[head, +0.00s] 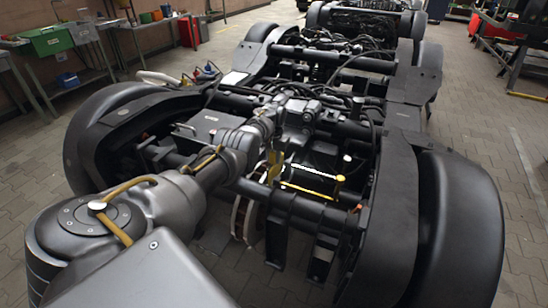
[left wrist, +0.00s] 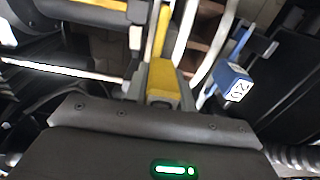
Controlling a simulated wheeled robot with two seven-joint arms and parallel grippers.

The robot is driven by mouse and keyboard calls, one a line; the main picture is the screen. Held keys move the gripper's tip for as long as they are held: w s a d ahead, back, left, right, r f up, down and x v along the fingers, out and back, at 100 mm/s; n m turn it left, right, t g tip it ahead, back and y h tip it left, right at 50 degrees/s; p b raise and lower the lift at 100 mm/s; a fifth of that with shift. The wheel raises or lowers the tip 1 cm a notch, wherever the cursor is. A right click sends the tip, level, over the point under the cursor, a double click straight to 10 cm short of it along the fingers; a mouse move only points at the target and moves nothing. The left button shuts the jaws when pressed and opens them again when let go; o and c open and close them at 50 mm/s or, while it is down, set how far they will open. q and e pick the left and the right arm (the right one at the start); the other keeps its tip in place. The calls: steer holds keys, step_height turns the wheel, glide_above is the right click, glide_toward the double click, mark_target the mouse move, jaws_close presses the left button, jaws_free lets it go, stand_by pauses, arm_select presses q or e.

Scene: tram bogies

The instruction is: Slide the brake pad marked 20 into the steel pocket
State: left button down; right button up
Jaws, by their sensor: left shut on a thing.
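I cannot make out the steel pocket with certainty. My right gripper is not in view.
A yellow bar (head: 306,190) and a bright white bar lie close to the gripper. Black frame beams and wheel covers (head: 455,235) surround the work area. A green bin (head: 50,40) stands on a bench at the back left.

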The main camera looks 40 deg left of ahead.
arm_select(q)
steer(key=shift+f+b, duration=2.65)
steer(key=shift+f, duration=0.1)
stand_by(1.0)
stand_by(0.9)
steer(key=c, duration=1.1)
jaws_free()
step_height(320, 180, up, 9)
steer(key=p, duration=0.6)
steer(key=shift+r+p, duration=0.15)
steer(key=shift+p, duration=0.2)
steer(key=shift+r, duration=0.75)
